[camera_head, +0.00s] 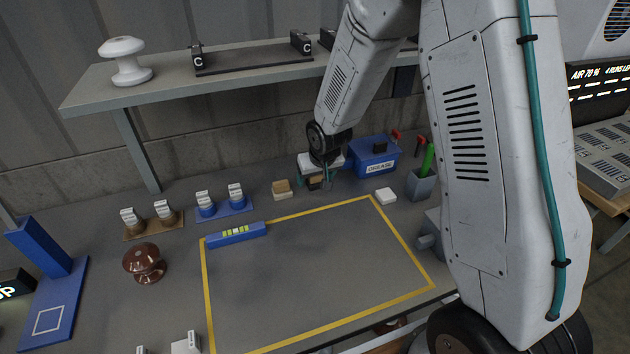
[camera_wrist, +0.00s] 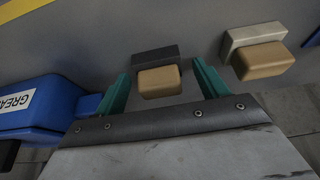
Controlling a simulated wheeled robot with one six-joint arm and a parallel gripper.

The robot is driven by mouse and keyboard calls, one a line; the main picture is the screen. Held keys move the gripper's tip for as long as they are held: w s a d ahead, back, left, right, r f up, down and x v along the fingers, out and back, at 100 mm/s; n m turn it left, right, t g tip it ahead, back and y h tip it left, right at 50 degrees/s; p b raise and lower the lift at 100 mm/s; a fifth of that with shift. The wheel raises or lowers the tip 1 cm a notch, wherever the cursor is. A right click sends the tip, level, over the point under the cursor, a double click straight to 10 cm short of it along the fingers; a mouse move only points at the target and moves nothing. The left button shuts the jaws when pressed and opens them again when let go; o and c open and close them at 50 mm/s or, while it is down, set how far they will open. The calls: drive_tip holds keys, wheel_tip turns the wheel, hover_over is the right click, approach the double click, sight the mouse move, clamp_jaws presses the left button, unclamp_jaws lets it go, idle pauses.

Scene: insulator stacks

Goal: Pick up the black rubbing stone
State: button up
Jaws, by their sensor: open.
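The black rubbing stone (camera_wrist: 152,56) is a dark block with a tan wooden part (camera_wrist: 160,81) on its near side in the wrist view. My gripper (camera_wrist: 161,72) is open, with one teal finger on each side of the tan part. Gaps show between the fingers and the block, so nothing is gripped. In the head view the stone (camera_head: 314,183) is small and partly hidden by my gripper (camera_head: 322,180), which is low over the bench's back edge.
A similar pale stone with a tan top (camera_head: 282,190) sits just left, also in the wrist view (camera_wrist: 256,36). A blue grease box (camera_head: 374,158) stands to the right. A white block (camera_head: 385,195) lies in front of it. The yellow-outlined area holds a blue level (camera_head: 236,235) and is otherwise mostly clear.

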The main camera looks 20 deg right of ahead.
drive_tip(key=c, duration=1.2)
drive_tip(key=shift+c, duration=0.2)
